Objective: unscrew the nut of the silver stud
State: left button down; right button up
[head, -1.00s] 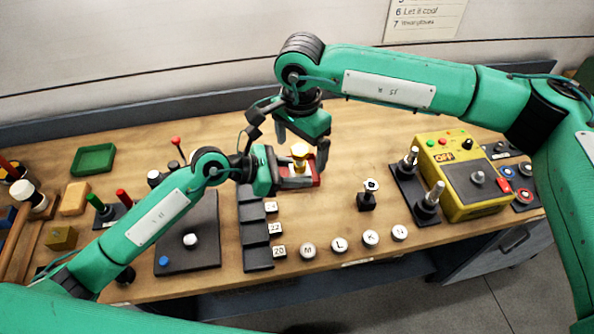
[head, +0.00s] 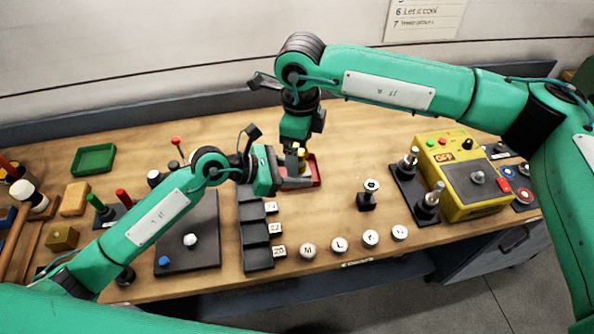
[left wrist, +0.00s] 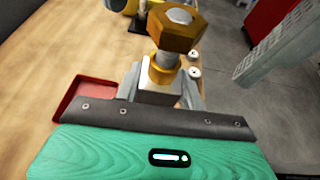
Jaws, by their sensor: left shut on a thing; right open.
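A brass hex nut (left wrist: 178,27) sits on top of the silver stud, whose round silver end (left wrist: 179,15) shows through it in the left wrist view. A brass collar (left wrist: 163,70) is below the nut, above a silver block (left wrist: 158,88). My left gripper (left wrist: 160,97) is shut on this block, with a finger on either side. In the head view my left gripper (head: 293,181) reaches in from the left, over a red tray (head: 315,171). My right gripper (head: 299,146) is open and points down at the nut (head: 301,154), which it partly hides. Contact with the nut cannot be told.
A black stand with silver posts (head: 430,202) and a yellow control box (head: 462,180) stand at the right. A small black stand (head: 367,201) and several round lettered caps (head: 370,238) are nearer. A dark slotted rack (head: 256,232) is left of them. The table behind is clear.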

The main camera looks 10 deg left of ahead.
jog(key=m, duration=0.6)
jog(key=c, duration=1.8)
jog(key=n, duration=0.5)
jog(key=shift+c, duration=0.2)
jog(key=n, duration=0.6)
jog(key=shift+n, duration=0.3)
jog(key=n, duration=0.6)
jog(key=shift+r, duration=0.1)
jog(key=n, duration=0.6)
jog(key=o, duration=1.8)
